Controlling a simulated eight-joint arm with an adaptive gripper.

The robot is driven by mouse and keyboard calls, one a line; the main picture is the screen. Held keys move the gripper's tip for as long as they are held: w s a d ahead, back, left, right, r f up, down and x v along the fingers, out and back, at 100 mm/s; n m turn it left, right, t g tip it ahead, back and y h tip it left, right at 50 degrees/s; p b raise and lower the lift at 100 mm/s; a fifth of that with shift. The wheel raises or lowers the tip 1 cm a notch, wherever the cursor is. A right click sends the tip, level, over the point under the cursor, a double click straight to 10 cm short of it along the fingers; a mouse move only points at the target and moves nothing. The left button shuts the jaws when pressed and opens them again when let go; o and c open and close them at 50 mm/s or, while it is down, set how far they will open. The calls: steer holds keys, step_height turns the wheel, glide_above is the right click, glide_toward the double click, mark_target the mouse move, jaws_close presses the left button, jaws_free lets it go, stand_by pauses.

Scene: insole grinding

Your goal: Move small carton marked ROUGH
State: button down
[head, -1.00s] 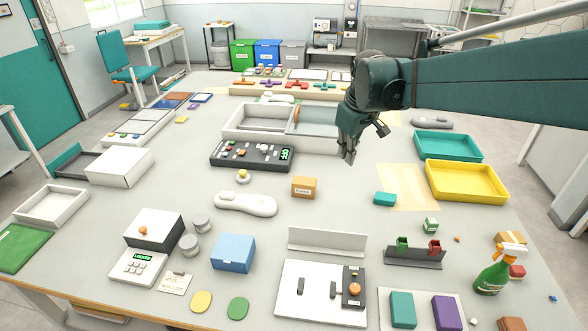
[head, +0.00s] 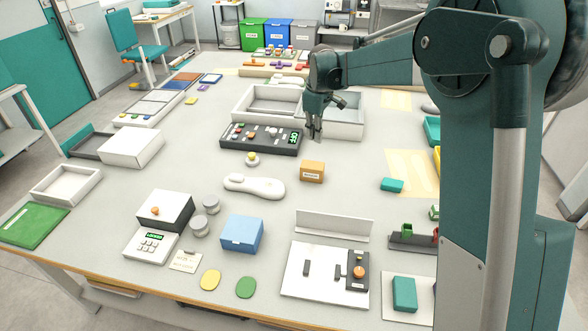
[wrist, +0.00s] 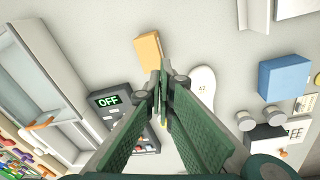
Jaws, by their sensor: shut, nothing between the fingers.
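A small orange carton (head: 312,171) with a pale label stands upright near the middle of the table; the label is too small to read. It also shows in the wrist view (wrist: 149,48), just beyond my fingertips. My gripper (head: 314,138) is shut and empty. It points down above the table, behind the carton in the head view, at the right end of the black control panel (head: 262,139). The gripper also shows in the wrist view (wrist: 162,82). It is apart from the carton.
A grey-white divided tray (head: 350,133) is behind my gripper. A teal block (head: 391,185) lies to the right. The table around the carton is clear.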

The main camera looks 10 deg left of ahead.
mark_target(339, 180)
steer(key=w+a+f+n+g+p, duration=0.1)
steer(key=w+a+f+n, duration=0.3)
steer(key=a+f, duration=0.9)
steer(key=shift+w+f+g+h+p, duration=0.3)
steer(key=shift+w+p, duration=0.1)
steer(key=shift+w, duration=0.65)
step_height(339, 180, down, 10)
steer(key=shift+f+b, duration=0.1)
steer(key=shift+b, duration=0.45)
steer(key=shift+d, duration=1.95)
steer(key=d+b, duration=0.2)
steer(key=d, duration=1.8)
steer(key=shift+d, duration=0.25)
